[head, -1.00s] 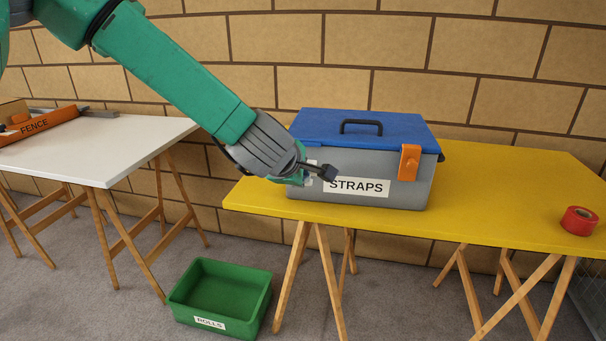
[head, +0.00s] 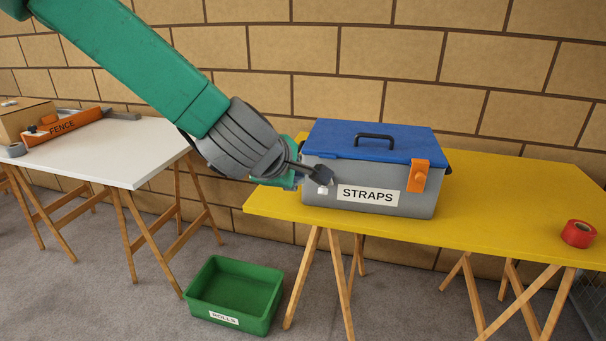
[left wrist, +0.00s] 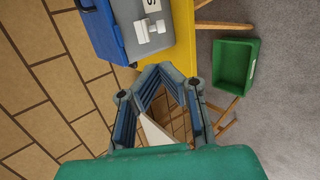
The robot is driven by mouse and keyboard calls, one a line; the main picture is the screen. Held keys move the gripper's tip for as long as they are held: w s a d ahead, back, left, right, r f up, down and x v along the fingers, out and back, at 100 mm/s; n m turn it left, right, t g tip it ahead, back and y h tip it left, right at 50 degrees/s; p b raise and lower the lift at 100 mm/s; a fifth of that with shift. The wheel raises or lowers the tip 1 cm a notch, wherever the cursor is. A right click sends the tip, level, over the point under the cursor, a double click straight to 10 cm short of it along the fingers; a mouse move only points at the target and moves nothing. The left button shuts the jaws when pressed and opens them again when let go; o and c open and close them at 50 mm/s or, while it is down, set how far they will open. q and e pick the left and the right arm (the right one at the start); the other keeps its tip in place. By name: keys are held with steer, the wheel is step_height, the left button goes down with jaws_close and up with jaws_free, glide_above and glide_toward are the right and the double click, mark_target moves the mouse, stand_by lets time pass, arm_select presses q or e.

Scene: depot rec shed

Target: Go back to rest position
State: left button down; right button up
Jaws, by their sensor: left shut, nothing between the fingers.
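My left gripper (head: 314,174) comes in from the upper left in the head view, in front of the left end of the toolbox. Its fingers are shut and empty; in the left wrist view the fingertips (left wrist: 159,70) meet below the toolbox in the picture. The toolbox (head: 410,205), grey with a blue lid (head: 400,143) and a STRAPS label, stands closed on the yellow table. Its orange latch (head: 419,176) is on the right of the front. A pale latch (left wrist: 150,30) near the label shows in the left wrist view; my gripper partly hides that area in the head view. My right gripper is not in view.
The yellow table (head: 500,205) holds a red tape roll (head: 578,233) at its right. A white table (head: 110,160) at left carries an orange FENCE tray (head: 65,127) and a cardboard box (head: 22,117). A green ROLLS bin (head: 203,303) is on the floor. A block wall stands behind.

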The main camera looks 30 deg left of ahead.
arm_select(q)
steer(key=shift+d+r, duration=0.1)
steer(key=shift+d, duration=0.4)
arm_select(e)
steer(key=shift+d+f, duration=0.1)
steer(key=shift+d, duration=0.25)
